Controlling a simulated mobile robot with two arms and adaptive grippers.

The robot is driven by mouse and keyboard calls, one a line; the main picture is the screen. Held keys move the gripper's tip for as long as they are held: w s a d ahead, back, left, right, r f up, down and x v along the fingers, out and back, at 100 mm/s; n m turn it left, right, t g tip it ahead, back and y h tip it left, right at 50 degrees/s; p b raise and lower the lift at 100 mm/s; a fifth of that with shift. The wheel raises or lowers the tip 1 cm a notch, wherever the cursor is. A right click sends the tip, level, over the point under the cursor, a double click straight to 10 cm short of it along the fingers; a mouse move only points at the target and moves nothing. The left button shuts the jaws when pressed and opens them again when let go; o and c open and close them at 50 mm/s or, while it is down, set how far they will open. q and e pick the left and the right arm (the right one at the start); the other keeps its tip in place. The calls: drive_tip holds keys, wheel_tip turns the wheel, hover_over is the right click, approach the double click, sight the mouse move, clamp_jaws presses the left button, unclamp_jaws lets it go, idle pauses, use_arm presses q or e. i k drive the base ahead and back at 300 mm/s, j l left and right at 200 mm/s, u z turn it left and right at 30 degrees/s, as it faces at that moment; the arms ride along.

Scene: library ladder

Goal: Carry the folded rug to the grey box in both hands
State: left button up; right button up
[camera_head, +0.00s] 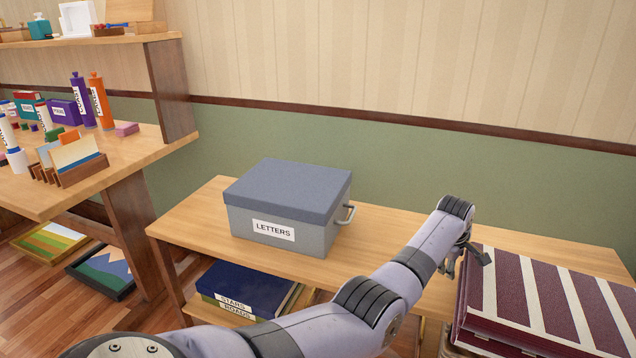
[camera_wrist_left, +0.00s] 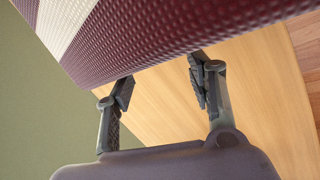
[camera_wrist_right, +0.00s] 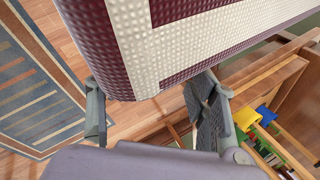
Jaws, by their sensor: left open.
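The folded rug (camera_head: 545,300), maroon with cream stripes, lies at the right end of the low wooden bench, its right part cut off by the picture edge. The grey box (camera_head: 290,205), with a LETTERS label and a side handle, stands on the bench left of the rug. My left gripper (camera_head: 468,252) is at the rug's left edge. In the left wrist view its fingers (camera_wrist_left: 163,85) are apart, with bench top between them and the rug just beyond. In the right wrist view my right gripper (camera_wrist_right: 148,108) has its fingers wide apart at the rug's edge; firm contact is unclear.
The bench top (camera_head: 390,225) is bare between box and rug. Books (camera_head: 245,290) lie on its lower shelf. A taller desk (camera_head: 120,165) with bottles and cards stands at left. The wall is close behind. A patterned floor rug (camera_wrist_right: 35,85) shows in the right wrist view.

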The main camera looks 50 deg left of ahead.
sight(292, 180)
drive_tip(key=z, duration=0.95)
drive_tip(key=k+j+z, duration=0.35)
drive_tip(key=z, duration=0.15)
drive_tip(key=k+j, duration=0.25)
drive_tip(key=k, duration=0.25)
drive_tip(key=k+j, duration=0.2)
drive_tip(key=k, duration=0.25)
drive_tip(key=k+j+u, duration=0.1)
drive_tip(key=k, duration=0.8)
drive_tip(key=k+u, duration=0.1)
drive_tip(key=u, duration=0.85)
